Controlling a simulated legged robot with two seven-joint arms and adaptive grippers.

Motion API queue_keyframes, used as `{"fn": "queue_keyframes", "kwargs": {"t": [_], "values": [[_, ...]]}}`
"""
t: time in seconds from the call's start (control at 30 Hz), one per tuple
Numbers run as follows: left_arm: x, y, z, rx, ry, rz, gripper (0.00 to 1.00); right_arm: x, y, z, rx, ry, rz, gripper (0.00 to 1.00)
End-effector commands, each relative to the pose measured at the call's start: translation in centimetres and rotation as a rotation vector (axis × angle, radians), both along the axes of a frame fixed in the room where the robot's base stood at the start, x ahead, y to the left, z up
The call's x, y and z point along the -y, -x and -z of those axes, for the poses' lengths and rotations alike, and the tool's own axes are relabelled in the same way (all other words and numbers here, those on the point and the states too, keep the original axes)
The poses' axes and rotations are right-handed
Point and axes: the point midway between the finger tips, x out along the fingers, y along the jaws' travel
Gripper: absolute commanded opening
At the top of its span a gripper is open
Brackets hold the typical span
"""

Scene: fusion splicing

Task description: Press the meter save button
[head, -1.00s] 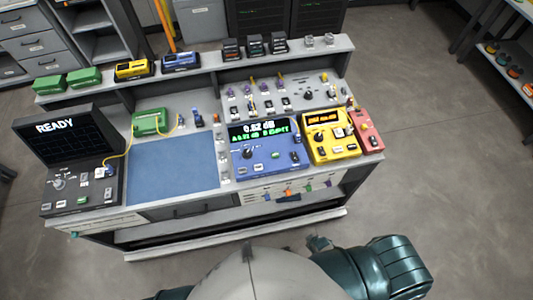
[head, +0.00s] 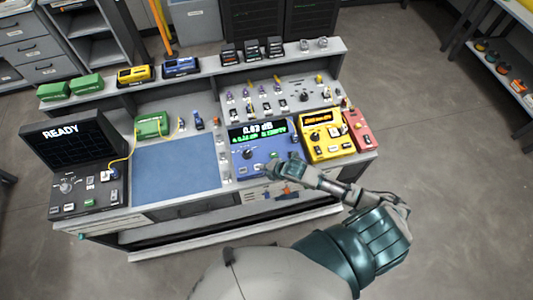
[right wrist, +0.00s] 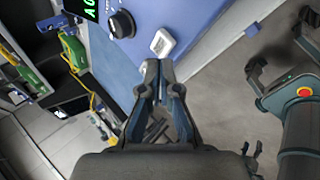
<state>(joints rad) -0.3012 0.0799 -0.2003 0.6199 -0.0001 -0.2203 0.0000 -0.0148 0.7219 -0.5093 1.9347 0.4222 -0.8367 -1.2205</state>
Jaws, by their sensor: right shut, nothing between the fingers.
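The blue meter (head: 236,142) stands on the bench, its lit display reading about 0.63 dB. Its black knob (right wrist: 122,22) and a white button (right wrist: 162,42) show in the right wrist view. No label on this button is readable. My right gripper (head: 270,170) reaches over the meter's front part from the right. In the right wrist view its fingertips (right wrist: 161,66) are together, empty, just short of the white button; contact cannot be told. In the head view the hand hides part of the meter's lower front. My left gripper is not in view.
A yellow device (head: 324,150) and a red device (head: 362,134) stand right of the meter. A blue mat (head: 175,165) lies to its left, then the black splicer (head: 75,150) showing READY. A panel of small connectors and switches (head: 265,95) is behind the meter.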

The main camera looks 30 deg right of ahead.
Motion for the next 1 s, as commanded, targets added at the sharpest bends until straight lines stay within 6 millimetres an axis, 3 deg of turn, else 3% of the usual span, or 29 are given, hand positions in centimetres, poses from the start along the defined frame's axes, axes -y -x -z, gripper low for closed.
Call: {"fn": "queue_keyframes", "kwargs": {"t": [0.03,0.13,0.33,0.57,1.0], "values": [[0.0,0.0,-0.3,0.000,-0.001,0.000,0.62,1.4,-1.4,-1.7,0.059,0.091,-0.118,0.00],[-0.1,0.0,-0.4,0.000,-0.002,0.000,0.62,3.6,-3.3,-4.0,0.158,0.246,-0.321,0.00],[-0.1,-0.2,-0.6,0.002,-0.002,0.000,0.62,7.1,-5.2,-7.1,0.275,0.450,-0.548,0.00],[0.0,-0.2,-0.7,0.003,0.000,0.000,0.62,7.9,-5.7,-7.9,0.304,0.508,-0.607,0.00],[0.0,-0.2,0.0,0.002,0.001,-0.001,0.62,8.0,-5.6,-7.2,0.303,0.504,-0.603,0.00]]}}
